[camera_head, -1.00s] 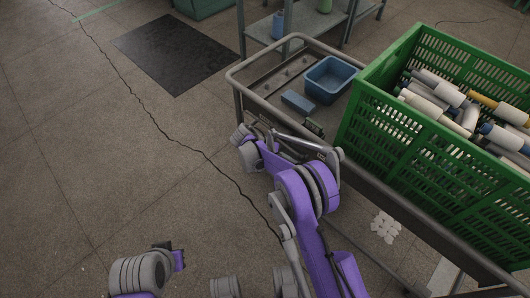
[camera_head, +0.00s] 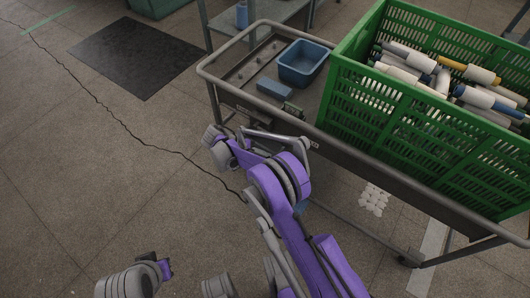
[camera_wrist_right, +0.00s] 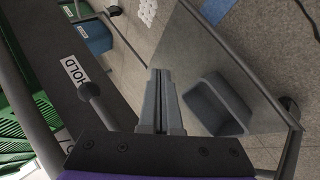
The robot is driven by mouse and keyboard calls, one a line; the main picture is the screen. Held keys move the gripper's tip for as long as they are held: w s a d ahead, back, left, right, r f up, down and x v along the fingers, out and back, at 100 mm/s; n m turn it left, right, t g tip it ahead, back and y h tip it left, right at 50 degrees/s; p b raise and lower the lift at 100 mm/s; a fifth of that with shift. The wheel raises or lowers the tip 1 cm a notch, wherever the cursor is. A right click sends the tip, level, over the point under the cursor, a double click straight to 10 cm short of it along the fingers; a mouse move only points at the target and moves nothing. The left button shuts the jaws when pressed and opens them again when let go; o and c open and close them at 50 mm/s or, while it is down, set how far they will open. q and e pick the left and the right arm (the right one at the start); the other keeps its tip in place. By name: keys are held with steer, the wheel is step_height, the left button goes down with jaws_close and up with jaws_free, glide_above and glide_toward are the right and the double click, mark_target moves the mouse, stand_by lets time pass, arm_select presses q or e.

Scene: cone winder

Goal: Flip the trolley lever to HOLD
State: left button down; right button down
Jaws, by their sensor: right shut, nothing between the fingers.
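The trolley (camera_head: 207,79) stands at the upper middle of the head view. In the right wrist view its dark side panel (camera_wrist_right: 75,40) carries a white label reading HOLD (camera_wrist_right: 77,73). A dark lever with a round knob (camera_wrist_right: 88,91) stands out from the panel, its knob appearing close beside that label. My right gripper (camera_wrist_right: 160,74) is shut and empty, to the right of the lever in the picture and apart from it. The lever's base is hidden behind the gripper body. In the head view my right forearm hides its fingertips.
A green crate (camera_head: 374,112) of yarn tubes stands on the trolley's right part. A blue bin (camera_head: 303,64) and a small blue block (camera_head: 275,88) lie on its left part. A shelf unit (camera_head: 275,16) stands behind.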

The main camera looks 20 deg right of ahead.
arm_select(q)
steer(key=shift+d+r+p, duration=0.25)
steer(key=shift+r+p, duration=0.1)
steer(key=shift+r, duration=0.2)
arm_select(e)
steer(key=w+a+f, duration=0.1)
steer(key=w+a, duration=0.2)
steer(key=a, duration=0.4)
steer(key=shift+a+f, duration=0.2)
steer(key=shift+f, duration=0.15)
